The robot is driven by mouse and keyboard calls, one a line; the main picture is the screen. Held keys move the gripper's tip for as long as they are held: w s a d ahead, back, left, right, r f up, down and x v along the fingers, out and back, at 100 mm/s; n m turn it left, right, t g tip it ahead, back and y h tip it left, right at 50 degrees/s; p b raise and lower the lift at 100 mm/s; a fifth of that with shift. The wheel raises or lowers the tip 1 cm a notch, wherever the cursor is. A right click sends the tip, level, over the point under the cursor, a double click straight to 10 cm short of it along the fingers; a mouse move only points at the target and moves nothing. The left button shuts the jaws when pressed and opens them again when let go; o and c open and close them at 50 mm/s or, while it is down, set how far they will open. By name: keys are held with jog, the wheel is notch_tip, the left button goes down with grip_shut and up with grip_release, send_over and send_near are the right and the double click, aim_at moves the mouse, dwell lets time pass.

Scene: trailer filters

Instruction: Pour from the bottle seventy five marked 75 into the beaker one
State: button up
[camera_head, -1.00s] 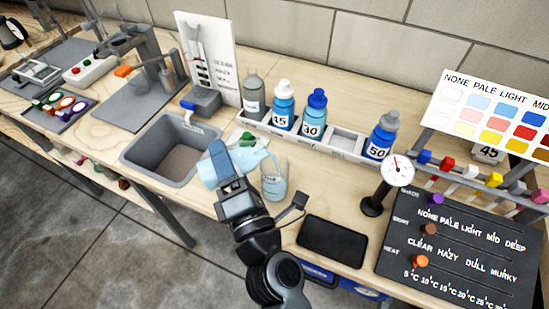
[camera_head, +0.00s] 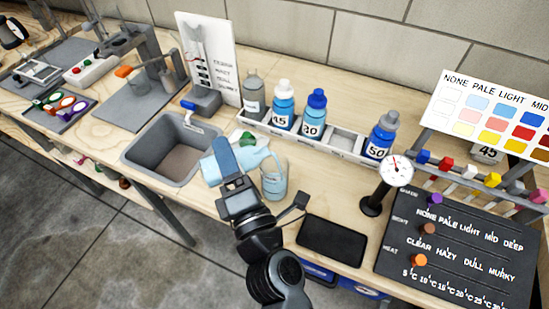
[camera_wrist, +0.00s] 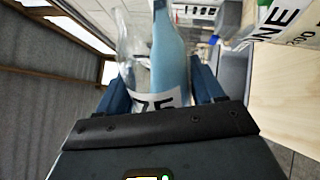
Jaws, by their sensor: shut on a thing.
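The bottle marked 75 (camera_head: 250,158) is clear with pale blue liquid and lies steeply tilted, its mouth end at the beaker's rim. In the wrist view the bottle (camera_wrist: 172,55) shows part of its 75 label, with the liquid along one side. My gripper (camera_head: 222,152) is shut on this bottle and holds it above the table, between sink and beaker. Beaker one (camera_head: 274,182) is clear and stands upright on the table; it looks bluish inside, but its level is hard to read. Its ONE label shows in the wrist view on the beaker (camera_wrist: 290,22).
A rack (camera_head: 345,145) behind holds a grey bottle (camera_head: 254,92) and blue bottles marked 45, 30 and 50, with an empty slot. A sink (camera_head: 150,145) is left, a black pad (camera_head: 332,241) and a dial gauge (camera_head: 396,170) right. A green object (camera_head: 247,139) is behind the bottle.

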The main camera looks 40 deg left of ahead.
jog(key=shift+w+r+m+t+p, duration=0.1)
jog(key=shift+r+m+t+p, duration=0.2)
jog(key=shift+m, duration=0.35)
jog(key=shift+w+r+m+p, duration=0.1)
jog(key=shift+r+m, duration=0.3)
jog(key=shift+m, duration=0.25)
dwell(1.3)
jog(key=shift+d+f+m, duration=0.1)
jog(key=shift+d+m, duration=0.05)
jog(key=shift+m, duration=0.45)
dwell(1.0)
